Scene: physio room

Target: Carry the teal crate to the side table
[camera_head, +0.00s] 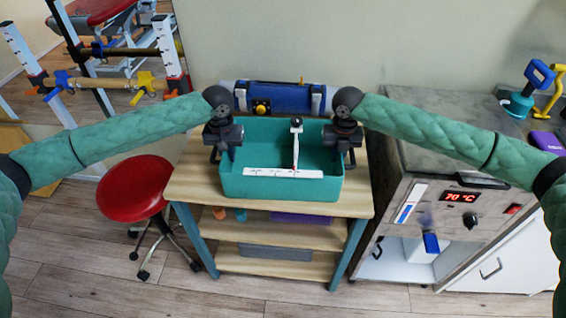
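The teal crate (281,187) is at the wooden table with shelves (195,186), on or just above its top; I cannot tell if it touches. A white T-shaped tool with a dark knob (296,145) shows in the crate, its long flat bar lying across near the front wall. My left gripper (224,153) is at the crate's left wall and my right gripper (342,153) is at its right wall, both pointing down at the rim. Their fingers overlap the walls, and how tightly they close is not clear.
A blue roll-shaped case (280,97) lies behind the crate against the wall. A red stool (136,188) stands left of the table. A grey heater cabinet reading 70 °C (438,200) stands close on the right. Purple and grey items sit on the lower shelves.

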